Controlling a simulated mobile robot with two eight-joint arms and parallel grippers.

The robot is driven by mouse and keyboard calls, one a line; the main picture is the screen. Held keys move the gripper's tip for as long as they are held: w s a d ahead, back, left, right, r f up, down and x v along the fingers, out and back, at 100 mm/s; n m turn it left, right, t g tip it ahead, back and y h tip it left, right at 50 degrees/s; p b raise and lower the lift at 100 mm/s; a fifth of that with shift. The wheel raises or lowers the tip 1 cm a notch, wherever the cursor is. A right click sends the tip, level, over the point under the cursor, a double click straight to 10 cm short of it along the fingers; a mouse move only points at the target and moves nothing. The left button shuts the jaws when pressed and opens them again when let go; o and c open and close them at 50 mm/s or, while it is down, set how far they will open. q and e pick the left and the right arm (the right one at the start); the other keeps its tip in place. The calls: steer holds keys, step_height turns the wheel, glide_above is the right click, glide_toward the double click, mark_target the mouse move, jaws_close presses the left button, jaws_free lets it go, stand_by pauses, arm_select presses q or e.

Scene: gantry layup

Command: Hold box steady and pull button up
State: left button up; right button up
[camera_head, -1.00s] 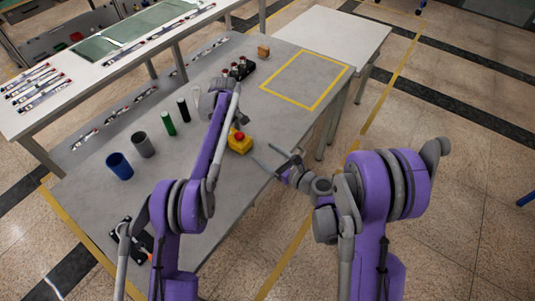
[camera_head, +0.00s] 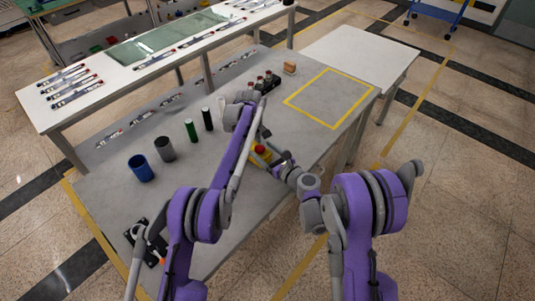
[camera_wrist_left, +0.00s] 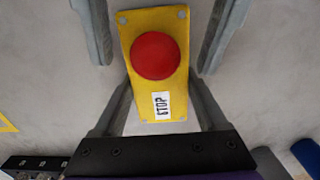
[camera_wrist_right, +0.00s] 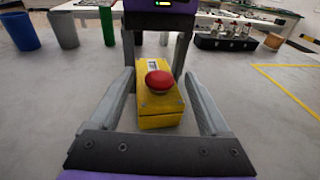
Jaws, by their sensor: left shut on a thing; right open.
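The yellow box (camera_head: 253,158) with a red button (camera_head: 261,150) stands on the grey table, partly hidden by my arms in the head view. In the left wrist view the box (camera_wrist_left: 150,27) has a STOP label below its round red button (camera_wrist_left: 155,56). My left gripper (camera_wrist_left: 160,82) is shut on the label end of the box. My right gripper (camera_wrist_right: 159,76) is open, its fingers apart on either side of the box and button (camera_wrist_right: 160,81), from the opposite side. The button sits on top of the box.
A blue cup (camera_head: 141,168), a grey cup (camera_head: 165,149), a green cylinder (camera_head: 191,130) and a black cylinder (camera_head: 207,119) stand left of my left arm. A black holder (camera_head: 268,84) and a brown block (camera_head: 290,68) stand farther back. The yellow-taped square (camera_head: 330,98) is empty.

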jaws_close()
stand_by(0.4)
steer(key=shift+r, duration=0.25)
jaws_free()
stand_by(0.4)
steer(key=v, duration=1.2)
steer(key=shift+s+f, duration=0.1)
